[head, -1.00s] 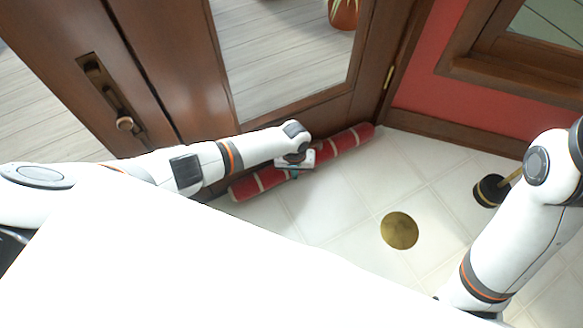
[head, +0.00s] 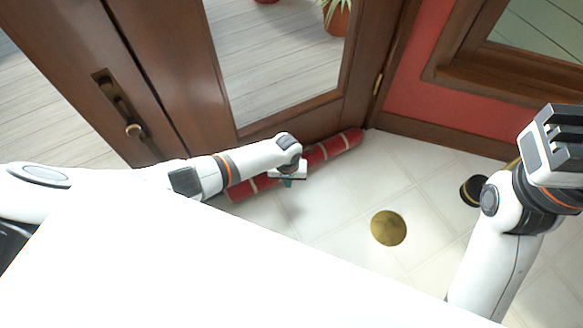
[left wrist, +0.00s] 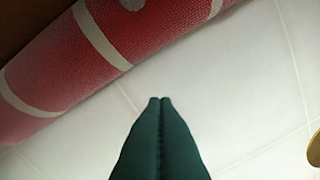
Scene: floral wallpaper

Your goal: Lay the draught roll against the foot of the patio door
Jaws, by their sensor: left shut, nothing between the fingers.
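The draught roll (head: 336,145) is red with pale bands and lies on the floor along the foot of the patio door (head: 300,124). My left arm hides part of its middle. In the left wrist view the roll (left wrist: 60,62) crosses the upper left, with a dark brown strip behind it. My left gripper (head: 288,183) is shut and empty, just on the room side of the roll. Its dark green fingertips (left wrist: 160,99) are together over bare tile, apart from the roll. My right gripper (head: 562,125) is raised at the right edge; its finger gap is unclear.
A round brass disc (head: 388,228) lies on the pale tiles. A dark round base with a brass stem (head: 472,190) stands near my right arm. A red wall with a wood-framed window (head: 470,75) is at the right. Open tiles lie between.

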